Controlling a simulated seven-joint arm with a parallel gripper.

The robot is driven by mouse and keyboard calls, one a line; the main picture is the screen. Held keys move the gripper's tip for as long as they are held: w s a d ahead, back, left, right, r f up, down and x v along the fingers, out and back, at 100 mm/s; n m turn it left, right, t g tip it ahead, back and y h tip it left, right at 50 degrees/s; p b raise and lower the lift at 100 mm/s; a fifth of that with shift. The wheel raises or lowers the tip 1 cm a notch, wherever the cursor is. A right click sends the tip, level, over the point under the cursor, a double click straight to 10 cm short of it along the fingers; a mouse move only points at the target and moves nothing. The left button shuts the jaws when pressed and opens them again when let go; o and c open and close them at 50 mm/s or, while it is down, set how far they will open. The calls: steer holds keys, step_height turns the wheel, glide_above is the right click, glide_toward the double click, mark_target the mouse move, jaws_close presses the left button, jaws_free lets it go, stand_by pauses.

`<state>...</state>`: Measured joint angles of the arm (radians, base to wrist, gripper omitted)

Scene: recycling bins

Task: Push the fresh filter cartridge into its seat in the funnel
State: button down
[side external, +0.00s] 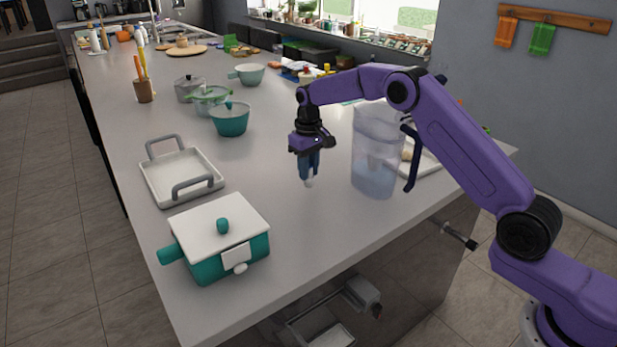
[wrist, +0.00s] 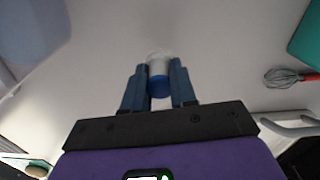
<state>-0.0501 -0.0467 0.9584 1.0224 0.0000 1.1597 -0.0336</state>
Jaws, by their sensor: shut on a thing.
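My gripper (side external: 308,172) hangs over the counter left of the pitcher, fingers pointing down. It is shut on the filter cartridge, whose white end (side external: 309,183) shows below the fingertips. In the wrist view the cartridge (wrist: 158,85), white with a blue end, sits between the two fingers of my gripper (wrist: 158,70). The clear pitcher (side external: 376,160) with a dark blue handle stands upright to the right, apart from the cartridge. Its bluish wall also shows at the top left of the wrist view (wrist: 30,28). I cannot make out the funnel or its seat clearly.
A white tray (side external: 425,160) with a small pale item lies behind the pitcher's handle. A teal pot with a white lid (side external: 225,218) and a white dish with grey handles (side external: 183,177) stand left. A whisk (wrist: 290,77) shows in the wrist view. Counter below my gripper looks clear.

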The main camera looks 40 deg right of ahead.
steer(key=shift+r, duration=1.2)
